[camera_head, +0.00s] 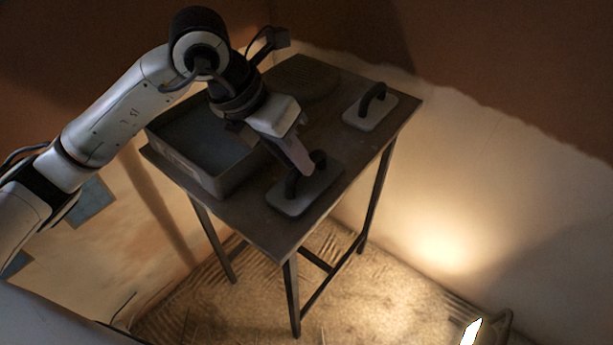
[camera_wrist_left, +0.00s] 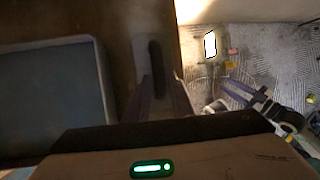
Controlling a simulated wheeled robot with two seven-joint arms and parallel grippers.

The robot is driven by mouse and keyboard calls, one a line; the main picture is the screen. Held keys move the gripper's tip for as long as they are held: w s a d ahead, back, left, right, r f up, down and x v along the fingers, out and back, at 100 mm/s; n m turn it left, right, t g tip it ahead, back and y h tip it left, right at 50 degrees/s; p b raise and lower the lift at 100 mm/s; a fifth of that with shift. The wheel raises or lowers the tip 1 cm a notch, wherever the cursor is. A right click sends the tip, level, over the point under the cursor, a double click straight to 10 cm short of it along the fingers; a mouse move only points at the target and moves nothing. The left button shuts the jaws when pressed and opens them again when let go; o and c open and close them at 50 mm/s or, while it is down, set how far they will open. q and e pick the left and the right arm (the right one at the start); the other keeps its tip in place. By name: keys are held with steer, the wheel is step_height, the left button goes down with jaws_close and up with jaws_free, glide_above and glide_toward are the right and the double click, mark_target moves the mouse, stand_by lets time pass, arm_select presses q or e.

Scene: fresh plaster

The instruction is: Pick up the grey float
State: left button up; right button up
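Two floats with dark handles lie on a dark table. The nearer float (camera_head: 290,203) is a grey slab at the table's front corner; the other float (camera_head: 370,113) is at the far right. I cannot tell the two apart by colour in this dim light. My left gripper (camera_head: 304,166) is just above the nearer float, beside its handle. In the left wrist view the two fingers of this gripper (camera_wrist_left: 162,82) are apart, with a float (camera_wrist_left: 146,42) and its dark handle beyond them. Whether they touch the handle is unclear. My right gripper does not show in the head view.
A grey rectangular tub (camera_head: 211,187) stands on the table (camera_head: 262,232) left of the nearer float. A round dark item (camera_head: 303,78) lies at the back. A bright lamp (camera_head: 470,331) is on the floor at lower right. Plastered walls stand behind the table.

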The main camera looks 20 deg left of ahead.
mark_target(294, 195)
arm_select(q)
steer(key=x, duration=0.4)
steer(key=shift+s+a, duration=0.1)
jaws_close()
